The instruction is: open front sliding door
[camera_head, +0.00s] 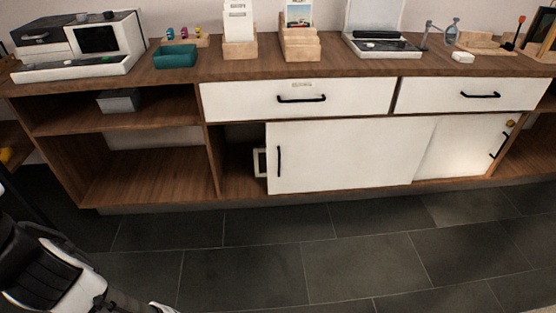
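The front sliding door (350,155) is a white panel in the lower middle of the wooden cabinet, with a black vertical handle (278,161) near its left edge. It overlaps a second white door (465,148) set behind it on the right, which has a black handle (498,146). To the left of the front door is a dark open gap (236,160), where part of a white framed object (260,162) shows. My arm is at the lower left, well away from the door. It runs to the bottom edge, and my gripper's fingers are not visible.
Two white drawers (350,100) (425,95) sit above the doors. Open shelves (150,175) are at the left, with a grey box (119,101). The dark tiled floor (270,250) in front is clear.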

